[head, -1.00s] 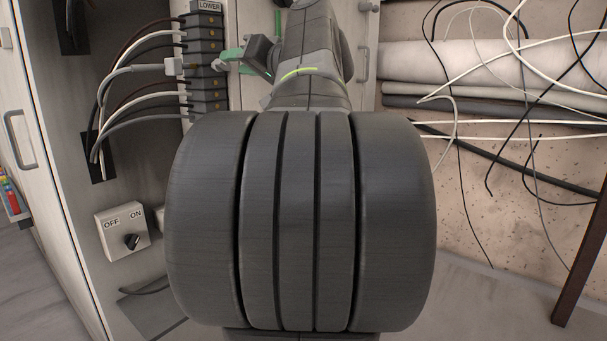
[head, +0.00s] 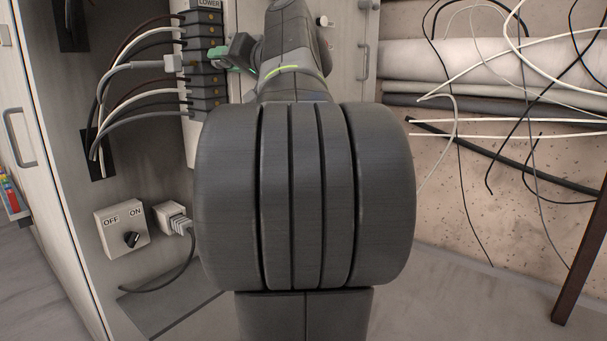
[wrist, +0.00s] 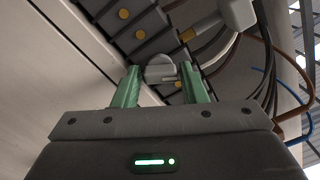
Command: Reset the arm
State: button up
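My gripper (head: 217,53) is beside the dark connector strip (head: 206,75) marked LOWER, at the upper left of the head view. In the wrist view its two green fingers (wrist: 158,72) stand apart. A grey round piece (wrist: 160,60) shows between or just beyond the fingertips, and I cannot tell whether they touch it. The dark strip with yellowish round ports (wrist: 140,33) lies past the fingers. My large dark arm joint fills the middle of the head view.
Several cables with a grey plug (head: 172,63) run into the strip's left side. An OFF/ON switch box (head: 121,228) and a white socket with a plug (head: 174,218) are on the left panel. Loose wires (head: 500,150) hang at right before pale rolls (head: 480,66).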

jog(key=p+v, duration=0.1)
jog(key=v, duration=1.2)
jog(key=b+x, duration=0.1)
jog(key=x, duration=1.3)
jog(key=shift+s+f, duration=0.1)
jog(key=shift+r+m+p, duration=0.35)
jog(key=shift+m+p, duration=0.05)
jog(key=shift+p, duration=0.15)
jog(key=shift+d+m+p, duration=0.1)
jog(key=shift+m+p, duration=0.8)
jog(key=m+p, duration=0.5)
jog(key=p, duration=0.1)
jog(key=shift+f+m, duration=0.1)
jog(key=shift+m, duration=0.2)
jog(key=m+p, duration=0.6)
jog(key=p, duration=0.1)
jog(key=shift+f+p, duration=0.15)
jog(key=shift+p, duration=0.15)
jog(key=m+p, duration=0.3)
jog(key=shift+f, duration=0.25)
